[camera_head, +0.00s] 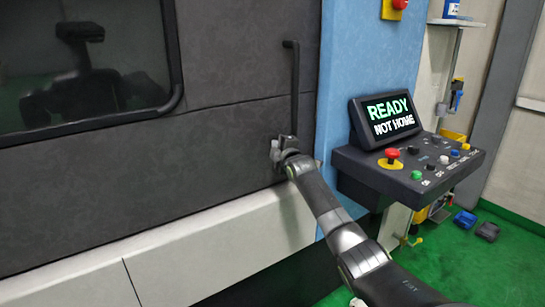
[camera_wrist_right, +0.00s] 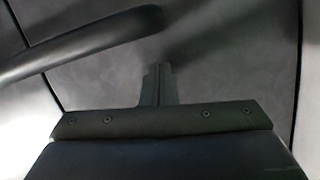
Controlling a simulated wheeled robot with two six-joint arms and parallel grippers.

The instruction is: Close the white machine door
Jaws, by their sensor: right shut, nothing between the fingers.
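The machine front is a large dark grey panel (camera_head: 235,100) with a window (camera_head: 130,85) at the left and a pale lower strip (camera_head: 190,250); no wholly white door shows. A vertical black bar handle (camera_head: 293,85) stands near its right edge, beside the blue column. My right gripper (camera_head: 277,150) is at the lower end of the handle, close to the panel. In the right wrist view its fingers (camera_wrist_right: 157,78) are together and empty, with the handle (camera_wrist_right: 85,40) apart from them at upper left. Whether the fingertips touch the panel is unclear. My left gripper is out of view.
Right of the blue column (camera_head: 345,60) a control console (camera_head: 410,165) juts out, with a red stop button (camera_head: 392,153) and a screen (camera_head: 386,119) reading "READY NOT HOME". My right forearm passes just left of it. Green floor (camera_head: 450,265) is open at lower right.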

